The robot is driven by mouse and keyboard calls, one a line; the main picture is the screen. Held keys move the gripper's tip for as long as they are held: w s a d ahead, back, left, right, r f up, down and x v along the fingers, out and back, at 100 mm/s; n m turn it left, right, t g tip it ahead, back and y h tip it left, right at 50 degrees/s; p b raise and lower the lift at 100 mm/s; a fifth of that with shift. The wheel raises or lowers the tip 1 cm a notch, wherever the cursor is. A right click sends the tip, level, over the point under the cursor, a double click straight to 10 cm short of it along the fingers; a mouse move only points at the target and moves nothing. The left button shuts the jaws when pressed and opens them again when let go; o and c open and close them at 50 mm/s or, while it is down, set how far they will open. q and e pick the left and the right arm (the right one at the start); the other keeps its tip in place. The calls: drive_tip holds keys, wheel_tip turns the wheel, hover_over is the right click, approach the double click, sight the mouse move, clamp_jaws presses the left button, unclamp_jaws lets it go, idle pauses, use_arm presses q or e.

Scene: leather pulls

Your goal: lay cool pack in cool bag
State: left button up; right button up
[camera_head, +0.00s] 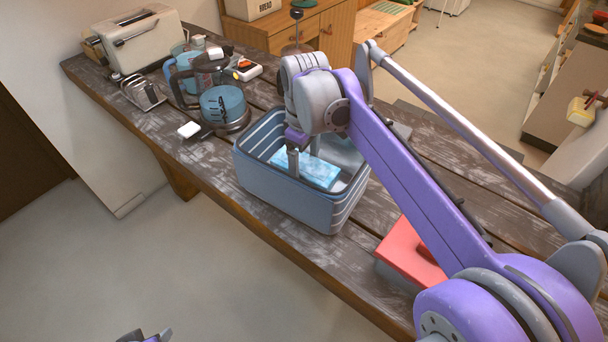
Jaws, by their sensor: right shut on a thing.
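The cool bag (290,202) is a blue-grey open-topped box with ribbed sides on the wooden table. The cool pack (319,173) is a light-blue slab inside the bag's opening, seen from above. My right gripper (294,160) reaches down into the bag from above and is shut on the cool pack's left end. My arm covers part of the bag's far rim. Whether the pack touches the bag's floor cannot be told. Of my left arm, only a grey and purple tip (146,336) shows at the bottom edge; its jaws cannot be made out.
A coffee pot (224,106), a cream toaster (144,40) and a small toast rack (142,94) stand at the table's left end. A red box (408,252) lies right of the bag, partly behind my right arm. Table planks around the bag's front are bare.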

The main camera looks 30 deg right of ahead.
sight(304, 176)
drive_tip(key=shift+f, duration=1.9)
drive_tip(key=shift+f, duration=0.2)
drive_tip(key=o, duration=1.5)
drive_tip(key=shift+o, duration=0.2)
